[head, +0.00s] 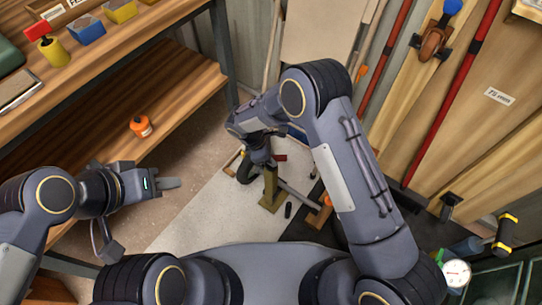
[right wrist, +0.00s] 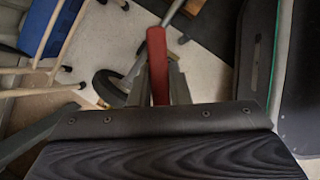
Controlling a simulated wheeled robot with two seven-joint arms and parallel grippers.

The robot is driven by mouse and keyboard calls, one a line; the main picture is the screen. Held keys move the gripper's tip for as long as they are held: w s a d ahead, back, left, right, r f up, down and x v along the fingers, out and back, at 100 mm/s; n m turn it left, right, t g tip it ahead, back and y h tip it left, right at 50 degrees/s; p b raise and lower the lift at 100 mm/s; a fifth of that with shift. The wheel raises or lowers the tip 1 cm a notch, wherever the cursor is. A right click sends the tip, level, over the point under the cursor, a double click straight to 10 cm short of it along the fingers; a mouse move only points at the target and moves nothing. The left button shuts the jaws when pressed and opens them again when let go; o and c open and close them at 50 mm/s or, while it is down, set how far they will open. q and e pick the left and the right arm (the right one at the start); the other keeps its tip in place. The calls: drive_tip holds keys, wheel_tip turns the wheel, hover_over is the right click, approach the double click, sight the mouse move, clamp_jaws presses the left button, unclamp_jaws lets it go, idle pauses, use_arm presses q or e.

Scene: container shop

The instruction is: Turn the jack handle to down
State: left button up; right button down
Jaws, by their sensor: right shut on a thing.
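The jack (head: 270,187) stands on the floor in the head view, an olive-yellow upright with a base, partly hidden by my right arm. The red-gripped jack handle (right wrist: 156,55) shows in the right wrist view; a small red bit of it (head: 280,158) shows in the head view. My right gripper (right wrist: 157,90) is shut on the red grip, one finger on each side of it. In the head view my right gripper (head: 262,162) is mostly hidden by its own wrist. My left gripper (head: 168,183) is away to the left, with nothing seen in it; its finger gap is not clear.
A wooden shelf bench (head: 165,85) stands at the left, with an orange pot (head: 141,126) on its lower board. Wooden panels with red bars (head: 455,95) stand at the right. A pale mat (head: 205,210) lies under the jack.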

drive_tip(key=n+t, duration=0.1)
drive_tip(key=n, duration=0.3)
drive_tip(key=shift+n+t+y, duration=0.3)
drive_tip(key=shift+n+t, duration=0.1)
drive_tip(key=n+t+y, duration=0.1)
drive_tip(key=n, duration=0.3)
drive_tip(key=n+y, duration=0.1)
drive_tip(key=n, duration=0.2)
drive_tip(key=n+t+b, duration=0.1)
drive_tip(key=n, duration=0.2)
drive_tip(key=shift+y, duration=0.4)
drive_tip(key=n+y+b, duration=0.1)
drive_tip(key=n, duration=0.3)
drive_tip(key=shift+y, duration=0.4)
drive_tip(key=n+y, duration=0.1)
drive_tip(key=n, duration=0.2)
drive_tip(key=shift+r+n+y, duration=0.1)
drive_tip(key=shift+n+y, duration=0.2)
drive_tip(key=shift+n, duration=0.7)
drive_tip(key=shift+n+g+y+p, duration=0.65)
drive_tip(key=shift+n+p, duration=0.6)
drive_tip(key=shift+n, duration=0.95)
